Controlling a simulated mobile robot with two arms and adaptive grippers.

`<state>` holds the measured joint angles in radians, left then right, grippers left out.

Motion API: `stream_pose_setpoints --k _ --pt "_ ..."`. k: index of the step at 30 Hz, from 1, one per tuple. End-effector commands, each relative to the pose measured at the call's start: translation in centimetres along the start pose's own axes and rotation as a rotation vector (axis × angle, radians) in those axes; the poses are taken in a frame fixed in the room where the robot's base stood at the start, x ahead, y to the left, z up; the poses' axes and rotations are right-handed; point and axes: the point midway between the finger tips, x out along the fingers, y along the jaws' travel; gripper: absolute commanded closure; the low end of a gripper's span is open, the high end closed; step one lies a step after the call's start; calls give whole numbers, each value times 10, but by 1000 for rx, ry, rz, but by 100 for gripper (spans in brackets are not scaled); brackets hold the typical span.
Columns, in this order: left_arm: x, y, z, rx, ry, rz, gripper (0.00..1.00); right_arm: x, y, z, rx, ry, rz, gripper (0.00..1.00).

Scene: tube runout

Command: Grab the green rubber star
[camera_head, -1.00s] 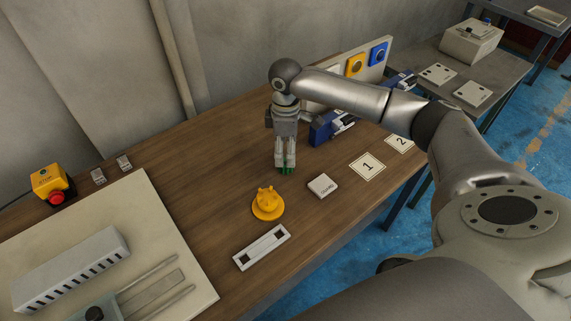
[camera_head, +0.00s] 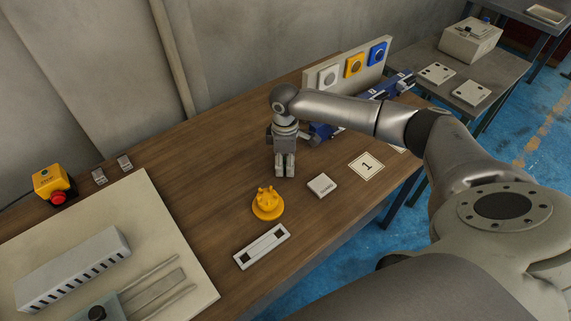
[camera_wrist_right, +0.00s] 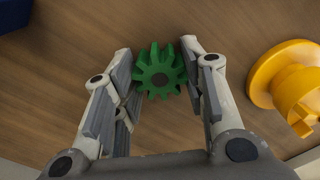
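The green rubber star (camera_wrist_right: 161,71), a toothed disc with a dark hole in its middle, lies on the wooden table. In the right wrist view it sits between the two fingertips of my right gripper (camera_wrist_right: 158,68). The fingers are apart, one on each side of the star, with what looks like a narrow gap at each side. In the head view my right gripper (camera_head: 285,172) points straight down at the table, and its fingers hide the star there. My left gripper is not in view.
A yellow knobbed piece (camera_head: 267,203) stands close by; it also shows in the wrist view (camera_wrist_right: 292,88). A white block (camera_head: 322,185) and a white bar (camera_head: 262,246) lie nearer the front edge. A blue device (camera_head: 322,132) is behind.

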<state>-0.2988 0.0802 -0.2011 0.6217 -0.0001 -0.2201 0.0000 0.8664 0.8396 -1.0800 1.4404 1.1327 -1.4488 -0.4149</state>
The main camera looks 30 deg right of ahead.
Motion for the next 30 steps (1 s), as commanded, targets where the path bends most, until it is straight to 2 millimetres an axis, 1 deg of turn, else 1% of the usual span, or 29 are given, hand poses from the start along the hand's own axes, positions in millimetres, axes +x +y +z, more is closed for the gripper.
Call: stream_pose_setpoints --k 1,2,11,16,20,21,23,26,30 --pt "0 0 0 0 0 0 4 0 0 0 0 0 0 74" --pt "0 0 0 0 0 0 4 0 0 0 0 0 0 77" --pt "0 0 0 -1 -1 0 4 -1 0 0 0 0 0 78" --pt "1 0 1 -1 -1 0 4 -11 1 -1 1 3 1 78" --pt "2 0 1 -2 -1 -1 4 -29 1 -1 1 4 2 78" --pt "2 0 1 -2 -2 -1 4 -35 -2 -1 -2 4 1 78" --pt "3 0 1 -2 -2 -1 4 -43 -10 -2 -3 3 0 78" --pt "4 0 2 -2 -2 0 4 -63 -27 -5 -6 5 2 78" --pt "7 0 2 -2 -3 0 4 -95 -54 -7 -6 3 3 78"
